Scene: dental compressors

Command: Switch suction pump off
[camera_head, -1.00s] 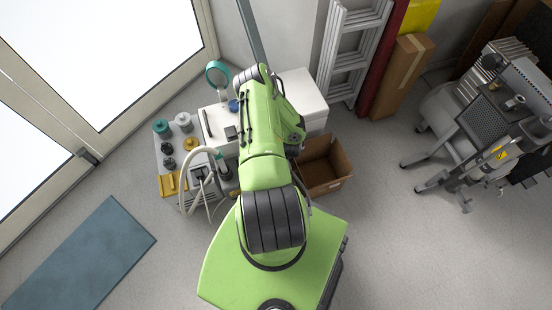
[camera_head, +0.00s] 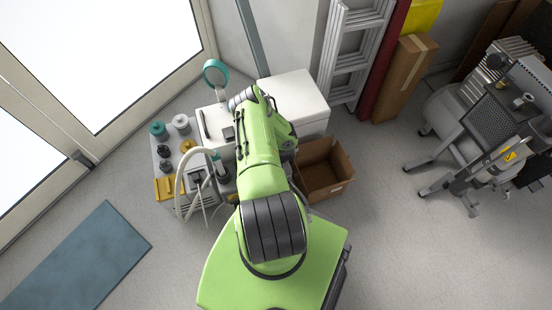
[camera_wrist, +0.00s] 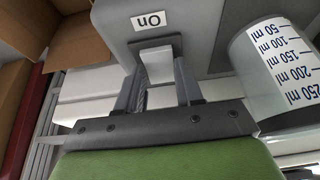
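In the wrist view the grey suction pump (camera_wrist: 215,30) fills the upper middle, seen upside down. Its front carries a white "On" label (camera_wrist: 152,21) and, below that in the picture, a pale switch (camera_wrist: 155,62). My gripper (camera_wrist: 158,76) has its two dark fingers apart, one on each side of the switch. I cannot tell whether a finger touches it. A clear jar (camera_wrist: 265,75) with an ml scale stands right of the fingers. In the head view my green arm hides the gripper and most of the pump; a pale hose (camera_head: 186,168) shows beside it.
A white cabinet (camera_head: 298,92) and an open cardboard box (camera_head: 325,165) stand close to the arm. A grey unit (camera_head: 160,150) with jars and knobs is at left.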

